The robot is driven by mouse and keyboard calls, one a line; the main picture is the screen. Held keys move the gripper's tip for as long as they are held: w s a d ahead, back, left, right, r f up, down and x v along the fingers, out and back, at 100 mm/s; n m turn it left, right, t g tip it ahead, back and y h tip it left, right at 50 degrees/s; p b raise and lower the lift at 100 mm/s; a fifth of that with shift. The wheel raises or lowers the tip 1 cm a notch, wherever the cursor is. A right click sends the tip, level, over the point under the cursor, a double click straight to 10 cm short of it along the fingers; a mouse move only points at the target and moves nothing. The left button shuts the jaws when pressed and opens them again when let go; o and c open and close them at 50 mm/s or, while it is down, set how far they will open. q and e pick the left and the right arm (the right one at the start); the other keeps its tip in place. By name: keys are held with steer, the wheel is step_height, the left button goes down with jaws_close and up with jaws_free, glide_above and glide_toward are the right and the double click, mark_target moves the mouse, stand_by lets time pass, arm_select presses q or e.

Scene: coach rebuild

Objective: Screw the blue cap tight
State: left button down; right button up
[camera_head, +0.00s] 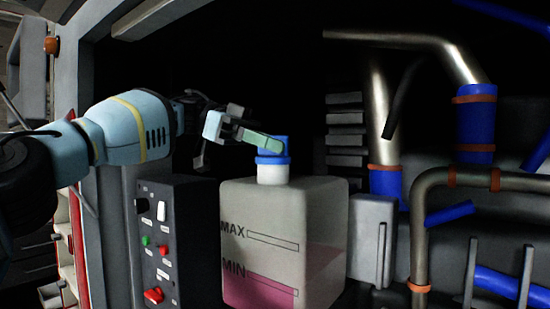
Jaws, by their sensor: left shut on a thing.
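The blue cap (274,159) sits on the white neck (273,175) of a translucent tank (283,222) marked MAX and MIN, with pink liquid low inside. My left gripper (274,146) reaches in from the left and is shut on the cap, its green-tipped finger lying across the cap's top part. The far finger is mostly hidden. I cannot tell how tight the cap sits on the neck. My right gripper is not in view.
A dark control box (168,240) with a switch and red and green buttons stands left of the tank. Metal pipes (384,110) with blue hoses (476,115) and orange clamps fill the right side. A grey block (371,238) stands close right of the tank.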

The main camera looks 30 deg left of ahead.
arm_select(q)
steer(key=shift+r+m+g, duration=0.15)
steer(key=shift+m+g, duration=0.55)
steer(key=shift+g, duration=0.1)
steer(key=shift+m+g+p, duration=0.3)
steer(key=shift+g+p, duration=0.1)
steer(key=shift+p, duration=0.05)
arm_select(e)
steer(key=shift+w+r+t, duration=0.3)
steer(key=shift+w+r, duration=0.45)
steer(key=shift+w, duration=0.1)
arm_select(q)
steer(key=c, duration=1.3)
jaws_free()
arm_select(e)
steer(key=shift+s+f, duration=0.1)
arm_select(q)
steer(key=shift+o, duration=0.2)
steer(key=shift+o, duration=1.7)
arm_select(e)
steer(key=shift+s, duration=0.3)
